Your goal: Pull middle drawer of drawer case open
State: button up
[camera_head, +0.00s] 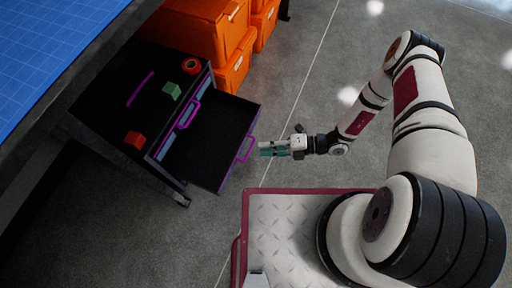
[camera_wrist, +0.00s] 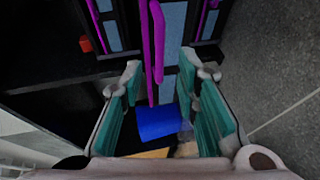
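The black drawer case (camera_head: 115,105) stands at the left in the head view. Its middle drawer (camera_head: 208,148) is out a long way, below a closed top front. The drawer's purple handle (camera_head: 246,149) faces my gripper (camera_head: 268,149), whose tips are just to its right. In the wrist view the middle handle (camera_wrist: 155,45) runs upright, in line with the gap between the teal fingers of my gripper (camera_wrist: 165,100). The fingers are apart, and I see no contact with the handle. Handles on either side in this view belong to closed drawers.
A red block (camera_head: 135,139), a green block (camera_head: 171,91) and an orange tape roll (camera_head: 191,65) sit on the case. Orange bins (camera_head: 200,30) stand behind. A blue-topped table (camera_head: 45,45) is at the upper left.

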jog(key=v, duration=0.7)
jog(key=shift+d, duration=0.2)
